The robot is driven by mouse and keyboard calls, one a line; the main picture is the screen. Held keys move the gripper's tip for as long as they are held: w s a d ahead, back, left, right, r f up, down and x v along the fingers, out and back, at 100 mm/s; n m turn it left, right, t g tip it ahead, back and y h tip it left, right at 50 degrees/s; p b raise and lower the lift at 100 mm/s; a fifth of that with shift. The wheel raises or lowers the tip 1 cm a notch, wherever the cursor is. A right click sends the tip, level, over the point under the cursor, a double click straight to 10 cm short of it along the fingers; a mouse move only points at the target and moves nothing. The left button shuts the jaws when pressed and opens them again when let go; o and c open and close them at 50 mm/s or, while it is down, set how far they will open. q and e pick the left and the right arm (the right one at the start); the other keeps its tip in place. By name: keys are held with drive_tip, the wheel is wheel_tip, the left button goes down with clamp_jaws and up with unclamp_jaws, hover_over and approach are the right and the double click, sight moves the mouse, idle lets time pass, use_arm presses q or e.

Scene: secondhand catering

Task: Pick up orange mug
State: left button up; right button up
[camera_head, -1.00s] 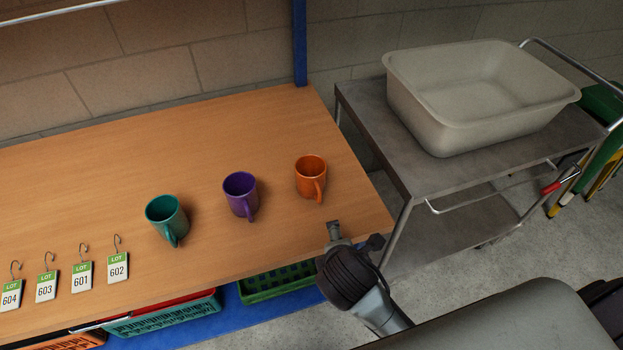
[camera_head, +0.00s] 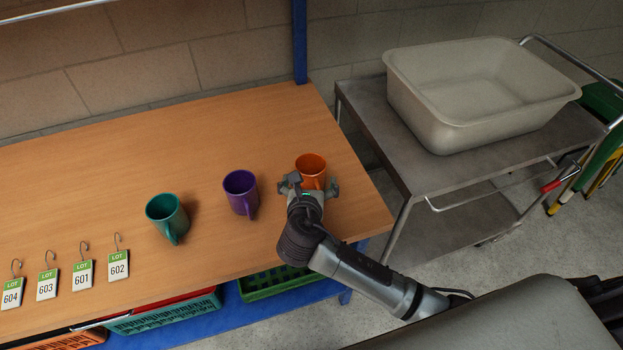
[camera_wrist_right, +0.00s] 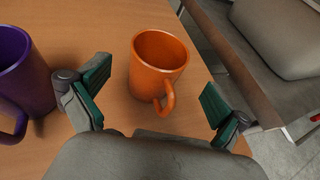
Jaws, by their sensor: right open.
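The orange mug (camera_head: 311,167) stands upright on the wooden table near its right end. In the head view my right gripper hides its lower part and handle. In the right wrist view the orange mug (camera_wrist_right: 158,62) shows whole, its handle toward my gripper. My right gripper (camera_head: 307,186) is open and empty, just in front of the mug; in the wrist view its fingers (camera_wrist_right: 152,97) are spread to either side, with the mug ahead between them and apart from them. My left gripper is not in view.
A purple mug (camera_head: 240,192) stands close left of the right gripper, and a teal mug (camera_head: 167,218) further left. Several lot tags (camera_head: 83,274) lie at the table's left. A grey cart (camera_head: 380,125) with a large beige tub (camera_head: 462,118) stands to the right.

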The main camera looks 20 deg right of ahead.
sight(310, 169)
drive_tip(key=shift+x, duration=3.15)
drive_tip(key=shift+a, duration=0.1)
drive_tip(key=shift+r, duration=0.1)
drive_tip(key=shift+c, duration=0.3)
drive_tip(key=c, duration=1.3)
